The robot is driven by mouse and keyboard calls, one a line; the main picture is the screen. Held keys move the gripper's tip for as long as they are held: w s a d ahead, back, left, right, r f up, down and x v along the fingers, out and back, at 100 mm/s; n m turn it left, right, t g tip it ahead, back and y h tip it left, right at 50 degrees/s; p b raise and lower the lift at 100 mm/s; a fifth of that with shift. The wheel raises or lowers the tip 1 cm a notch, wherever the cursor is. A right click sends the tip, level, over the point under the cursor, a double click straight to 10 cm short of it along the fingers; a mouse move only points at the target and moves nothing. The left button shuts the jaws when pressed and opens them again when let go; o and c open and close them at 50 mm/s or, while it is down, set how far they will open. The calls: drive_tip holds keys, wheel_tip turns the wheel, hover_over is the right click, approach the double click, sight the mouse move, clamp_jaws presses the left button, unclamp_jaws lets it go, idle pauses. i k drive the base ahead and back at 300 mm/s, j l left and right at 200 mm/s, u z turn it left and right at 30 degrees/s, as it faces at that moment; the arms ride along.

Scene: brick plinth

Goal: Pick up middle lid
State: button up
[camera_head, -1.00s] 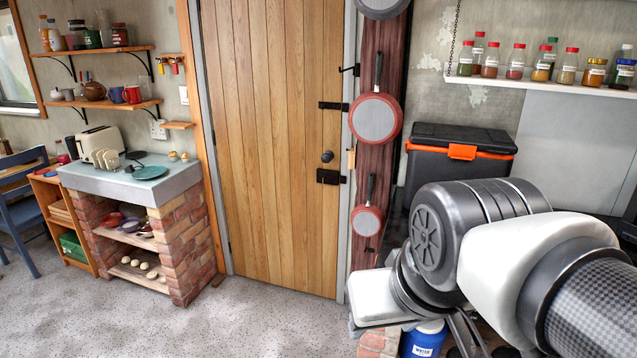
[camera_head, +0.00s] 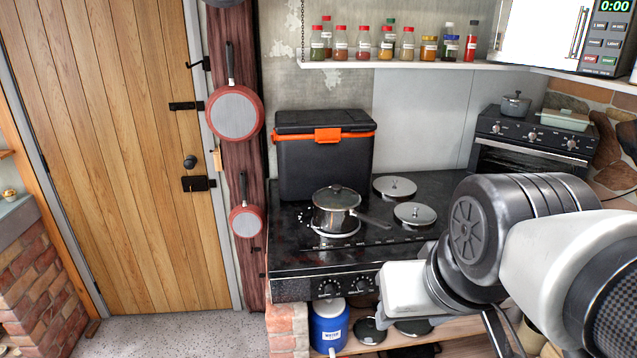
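Two round metal lids with small knobs lie on the black stove top (camera_head: 285,257): a rear lid (camera_head: 394,187) and a front lid (camera_head: 415,214). A steel saucepan (camera_head: 333,222) stands left of them with a glass lid (camera_head: 337,197) on it. Dark round, lid-like items (camera_head: 369,330) lie on the shelf below. I cannot tell which lid is the middle one. My arm hangs in front of the stove's right part. The dark bars of my gripper (camera_head: 500,334) show low at the bottom edge, partly cut off, apart from the stove-top lids. Its opening cannot be made out.
A black cooler box (camera_head: 325,160) with an orange latch stands behind the saucepan. A spice shelf (camera_head: 400,65) hangs above. A blue water container (camera_head: 329,327) sits under the stove. Pans (camera_head: 235,113) hang left on a post. The floor before the door (camera_head: 110,130) is clear.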

sight(336, 198)
drive_tip(key=i+l+u, duration=0.2)
drive_tip(key=i, duration=0.2)
drive_tip(key=i+u, duration=0.15)
drive_tip(key=i, duration=0.25)
drive_tip(key=i+l+u, duration=0.2)
drive_tip(key=i, duration=0.2)
